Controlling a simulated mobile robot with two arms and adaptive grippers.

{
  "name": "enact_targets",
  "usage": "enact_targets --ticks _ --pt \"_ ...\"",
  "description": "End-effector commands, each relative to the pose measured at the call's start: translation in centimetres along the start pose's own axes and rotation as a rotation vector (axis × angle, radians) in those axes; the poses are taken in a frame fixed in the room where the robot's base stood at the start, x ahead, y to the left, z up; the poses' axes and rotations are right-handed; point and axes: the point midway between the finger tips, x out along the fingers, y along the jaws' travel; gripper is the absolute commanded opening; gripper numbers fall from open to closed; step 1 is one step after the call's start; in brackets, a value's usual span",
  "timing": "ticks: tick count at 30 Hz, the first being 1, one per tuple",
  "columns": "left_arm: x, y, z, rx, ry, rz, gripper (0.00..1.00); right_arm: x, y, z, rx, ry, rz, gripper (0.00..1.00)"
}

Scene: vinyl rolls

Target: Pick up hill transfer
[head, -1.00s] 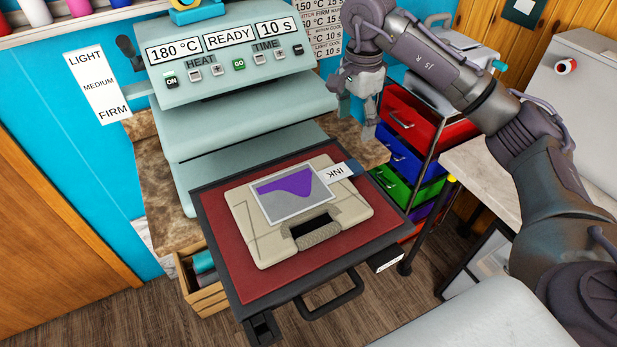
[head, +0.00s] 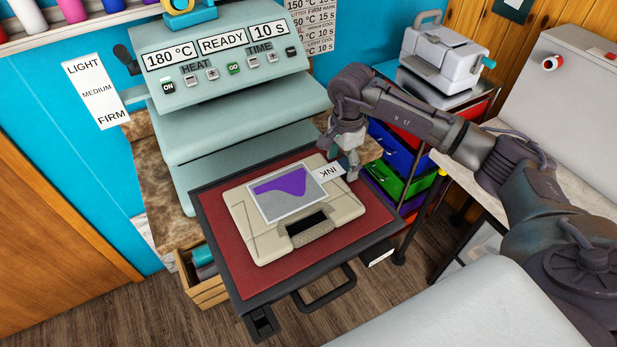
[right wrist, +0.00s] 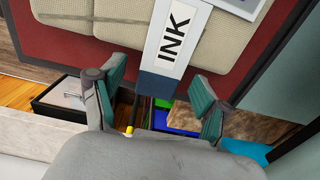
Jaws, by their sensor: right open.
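The hill transfer (head: 287,191) is a grey sheet with a purple hill shape. It lies on a beige bag-like item (head: 262,240) on the red press bed (head: 228,240). A white tab marked INK (head: 325,173) sticks out from its right side and ends in a dark blue strip, clear in the right wrist view (right wrist: 162,84). My right gripper (head: 350,172) is at the tab's outer end, pointing down. In the right wrist view its fingers (right wrist: 162,78) are apart, with the tab's end between them in the picture. Contact cannot be told. My left gripper is not in view.
The heat press (head: 235,90) stands open behind the bed, its display reading READY. Coloured drawers (head: 400,165) stand right of the bed, under a grey machine (head: 443,55). A wooden crate (head: 205,290) is below left. A pale surface (head: 440,310) fills the lower right.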

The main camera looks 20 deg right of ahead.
Motion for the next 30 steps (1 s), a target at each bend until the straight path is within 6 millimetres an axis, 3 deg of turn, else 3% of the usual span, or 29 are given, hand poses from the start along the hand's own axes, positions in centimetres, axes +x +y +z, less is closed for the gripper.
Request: enact_targets --ticks 4,12,14,23,30 --pt "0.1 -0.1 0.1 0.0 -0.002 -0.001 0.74 0.0 0.0 0.0 -0.001 0.0 0.0 0.73" --pt "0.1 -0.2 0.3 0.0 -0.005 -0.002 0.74 0.0 0.0 0.0 -0.001 -0.001 0.001 0.28" --pt "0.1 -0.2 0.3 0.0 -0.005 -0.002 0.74 0.0 0.0 0.0 -0.001 -0.001 0.001 0.21" --pt "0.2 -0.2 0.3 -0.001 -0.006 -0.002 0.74 -0.2 0.0 0.0 -0.001 -0.001 0.0 0.21" --pt "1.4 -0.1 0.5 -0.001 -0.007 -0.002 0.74 -2.2 -0.1 0.0 -0.002 -0.001 -0.004 0.21"
